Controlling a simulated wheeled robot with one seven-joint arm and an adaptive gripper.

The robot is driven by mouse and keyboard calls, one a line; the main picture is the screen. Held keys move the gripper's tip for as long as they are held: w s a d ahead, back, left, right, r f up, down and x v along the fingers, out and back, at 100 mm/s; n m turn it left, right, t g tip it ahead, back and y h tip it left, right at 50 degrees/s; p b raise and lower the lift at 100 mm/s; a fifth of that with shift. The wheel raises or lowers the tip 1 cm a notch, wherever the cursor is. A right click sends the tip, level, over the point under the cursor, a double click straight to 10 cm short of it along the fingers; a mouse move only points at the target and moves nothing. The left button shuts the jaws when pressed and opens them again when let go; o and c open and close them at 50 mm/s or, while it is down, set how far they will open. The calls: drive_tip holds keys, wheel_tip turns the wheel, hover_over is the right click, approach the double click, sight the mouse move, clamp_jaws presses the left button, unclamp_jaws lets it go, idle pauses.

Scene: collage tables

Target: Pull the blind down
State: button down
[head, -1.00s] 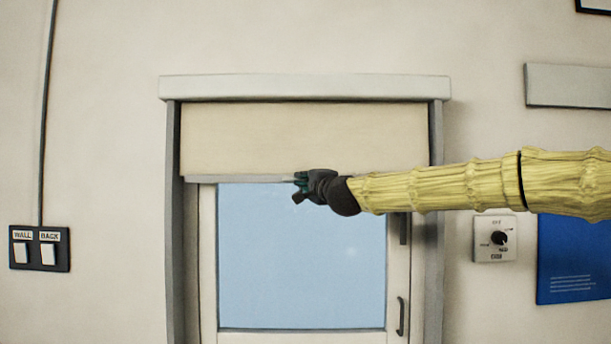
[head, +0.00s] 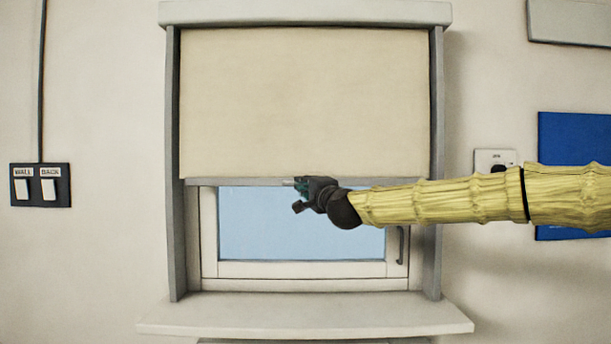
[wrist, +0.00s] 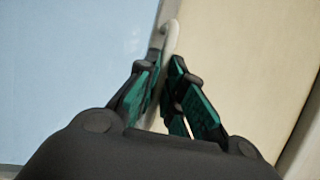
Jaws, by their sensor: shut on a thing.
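The cream blind (head: 305,100) hangs from its box at the top of the window and covers the upper and middle part of it. Its grey bottom bar (head: 235,182) lies level across the frame. My gripper (head: 299,186) is at the middle of this bar, coming from the right. In the wrist view, my gripper (wrist: 165,95) has its teal-padded fingers closed about a pale pull piece (wrist: 171,37) at the blind's edge; the part between the fingers is mostly hidden. The window glass (head: 262,222) shows below the bar.
The window sill (head: 300,316) juts out below. Grey side rails (head: 174,200) flank the blind. A window handle (head: 401,245) is at the lower right. A switch panel (head: 40,185) is on the left wall; a dial box (head: 490,159) and blue poster (head: 570,140) are on the right.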

wheel_tip(320, 180, down, 28)
drive_tip(key=b, duration=1.2)
drive_tip(key=c, duration=1.5)
unclamp_jaws()
drive_tip(key=shift+s+r, duration=0.1)
drive_tip(key=v, duration=1.2)
drive_tip(key=shift+a, duration=0.1)
